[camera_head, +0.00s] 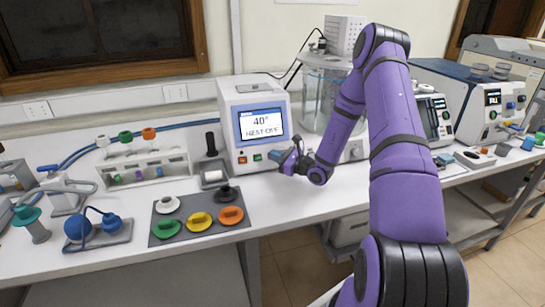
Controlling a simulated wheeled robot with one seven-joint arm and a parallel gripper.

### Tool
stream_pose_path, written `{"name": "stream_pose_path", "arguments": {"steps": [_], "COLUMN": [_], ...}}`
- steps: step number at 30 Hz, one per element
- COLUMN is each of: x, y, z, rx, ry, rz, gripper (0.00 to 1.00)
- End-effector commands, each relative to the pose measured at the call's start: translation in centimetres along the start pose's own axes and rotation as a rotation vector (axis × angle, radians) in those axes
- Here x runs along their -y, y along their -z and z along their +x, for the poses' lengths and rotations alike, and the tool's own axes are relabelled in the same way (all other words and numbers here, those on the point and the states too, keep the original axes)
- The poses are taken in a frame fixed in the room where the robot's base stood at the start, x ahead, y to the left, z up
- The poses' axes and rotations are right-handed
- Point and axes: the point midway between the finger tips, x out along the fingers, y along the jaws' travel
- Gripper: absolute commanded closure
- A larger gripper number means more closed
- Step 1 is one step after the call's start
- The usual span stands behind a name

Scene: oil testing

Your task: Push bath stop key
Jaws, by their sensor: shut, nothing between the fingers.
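The white bath controller (229,110) stands on the bench at the centre, with a lit screen (262,124) reading "40°" and "HEAT OFF".
A glass bath (318,95) stands behind my arm. A grey mat (172,231) with several coloured knobs lies front left, and a white rack (147,168) of vials is behind it. Bare bench (275,200) lies in front of the controller.

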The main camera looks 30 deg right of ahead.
Motion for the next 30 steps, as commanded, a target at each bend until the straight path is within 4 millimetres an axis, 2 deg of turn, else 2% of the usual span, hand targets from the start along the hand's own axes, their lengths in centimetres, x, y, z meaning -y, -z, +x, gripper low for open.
{"name": "stream_pose_path", "arguments": {"steps": [15,25,30], "x": [-0.8,-0.8,-1.4], "y": [-0.8,-0.9,-1.5], "z": [-1.1,-1.2,-2.1], "rx": [0.000,0.000,-0.001], "ry": [0.001,0.000,0.000], "rz": [0.000,0.000,0.000], "gripper": [1.00,1.00,1.00]}}
